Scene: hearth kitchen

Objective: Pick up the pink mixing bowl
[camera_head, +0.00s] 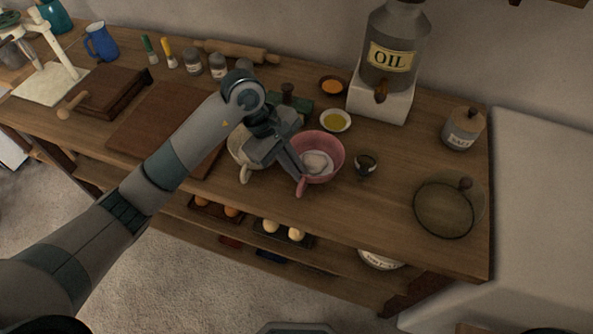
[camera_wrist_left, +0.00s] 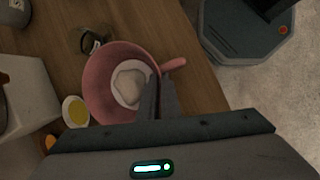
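The pink mixing bowl (camera_head: 327,143) stands upright near the front of the wooden counter, with white contents inside and a pink handle at its front left. It also shows in the left wrist view (camera_wrist_left: 97,72), with the handle to the right. My left gripper (camera_head: 299,173) reaches down to the bowl's left rim beside the handle. In the left wrist view its dark fingers (camera_wrist_left: 158,96) are close together at the rim and overlap it. I cannot tell whether they are closed on the rim. My right gripper is not in view.
A cream bowl (camera_head: 240,147) stands left of the pink bowl, partly behind my gripper. A small glass cup (camera_head: 366,165) is right of it, a yellow-filled dish (camera_head: 335,120) behind. The oil dispenser (camera_head: 395,50) stands at the back.

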